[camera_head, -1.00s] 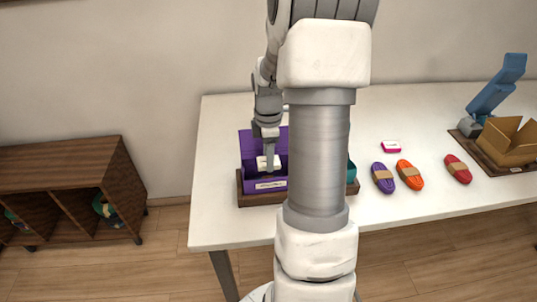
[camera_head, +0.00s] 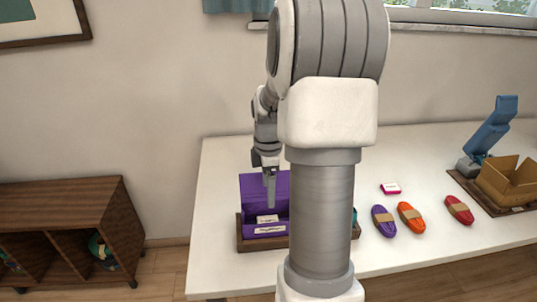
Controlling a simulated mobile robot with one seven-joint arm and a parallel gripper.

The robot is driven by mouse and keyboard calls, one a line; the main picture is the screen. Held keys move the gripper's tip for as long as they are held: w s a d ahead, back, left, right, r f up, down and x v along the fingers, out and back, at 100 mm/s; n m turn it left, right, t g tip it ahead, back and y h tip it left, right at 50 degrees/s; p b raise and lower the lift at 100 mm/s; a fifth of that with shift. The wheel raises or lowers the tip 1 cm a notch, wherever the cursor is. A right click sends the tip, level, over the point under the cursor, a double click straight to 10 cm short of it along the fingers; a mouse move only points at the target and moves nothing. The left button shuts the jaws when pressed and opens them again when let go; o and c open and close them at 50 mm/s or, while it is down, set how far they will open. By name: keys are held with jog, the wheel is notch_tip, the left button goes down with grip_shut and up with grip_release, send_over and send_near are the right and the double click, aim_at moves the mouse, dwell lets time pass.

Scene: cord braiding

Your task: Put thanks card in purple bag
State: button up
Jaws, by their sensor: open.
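The purple bag (camera_head: 249,186) is an open-topped purple box in a brown wooden tray (camera_head: 240,240) on the white table, left of my arm. A pale label is on its front. A small white card (camera_head: 267,219) with dark writing is inside the bag, behind the front wall; the writing is too small to read. My gripper (camera_head: 270,204) points down over the bag opening, just above the card. It is open and looks apart from the card.
My arm hides the tray's right part. To the right on the white table (camera_head: 420,160) are a pink-and-white card or box (camera_head: 390,188), purple (camera_head: 383,221), orange (camera_head: 410,217) and red (camera_head: 459,209) cord bundles, and an open cardboard box (camera_head: 509,184) beside a blue device (camera_head: 492,126).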

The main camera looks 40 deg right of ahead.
notch_tip(320, 180, up, 12)
jog(key=p, duration=0.1)
jog(key=shift+r, duration=0.2)
